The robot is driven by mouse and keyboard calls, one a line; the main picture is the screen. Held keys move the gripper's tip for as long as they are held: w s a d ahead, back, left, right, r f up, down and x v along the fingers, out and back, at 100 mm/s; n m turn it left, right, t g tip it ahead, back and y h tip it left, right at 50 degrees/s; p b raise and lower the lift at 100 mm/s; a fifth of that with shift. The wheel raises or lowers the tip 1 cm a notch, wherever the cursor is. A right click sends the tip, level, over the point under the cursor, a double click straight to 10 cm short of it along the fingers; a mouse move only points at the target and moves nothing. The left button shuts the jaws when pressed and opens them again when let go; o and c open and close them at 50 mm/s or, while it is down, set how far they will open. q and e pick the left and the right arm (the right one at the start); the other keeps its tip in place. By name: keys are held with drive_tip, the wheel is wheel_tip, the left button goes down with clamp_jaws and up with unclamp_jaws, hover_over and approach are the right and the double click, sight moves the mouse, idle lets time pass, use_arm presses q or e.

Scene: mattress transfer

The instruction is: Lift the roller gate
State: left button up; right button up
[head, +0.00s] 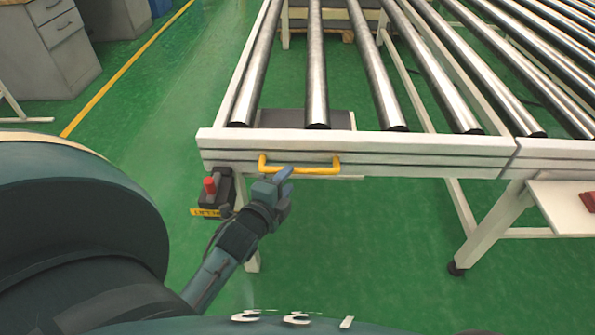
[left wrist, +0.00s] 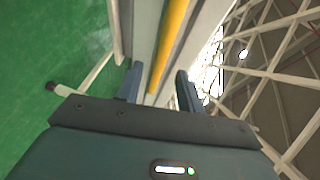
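The roller gate's white end beam (head: 400,157) runs across the front of the roller table, with a yellow handle (head: 325,169) fixed to its front face. My left gripper (head: 281,180) is at the left part of the handle. In the left wrist view, the gripper's two fingers (left wrist: 158,84) are spread apart. The yellow handle (left wrist: 168,45) lies between them in the picture, with the white beam (left wrist: 146,30) behind it. I see no finger clearly pressed on the handle. My right gripper is not in view.
A control box with a red button (head: 209,186) hangs by the beam's left end, close to my left arm. Steel rollers (head: 316,70) extend behind the beam. Grey cabinets (head: 50,50) stand at the far left. A white shelf (head: 565,205) is at the right. Green floor (head: 370,260) is open in front.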

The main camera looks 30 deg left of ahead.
sight(294, 172)
use_arm(q)
drive_tip(key=x, duration=0.6)
drive_tip(key=shift+b, duration=0.4)
drive_tip(key=shift+s, duration=0.1)
drive_tip(key=shift+c, duration=0.4)
clamp_jaws()
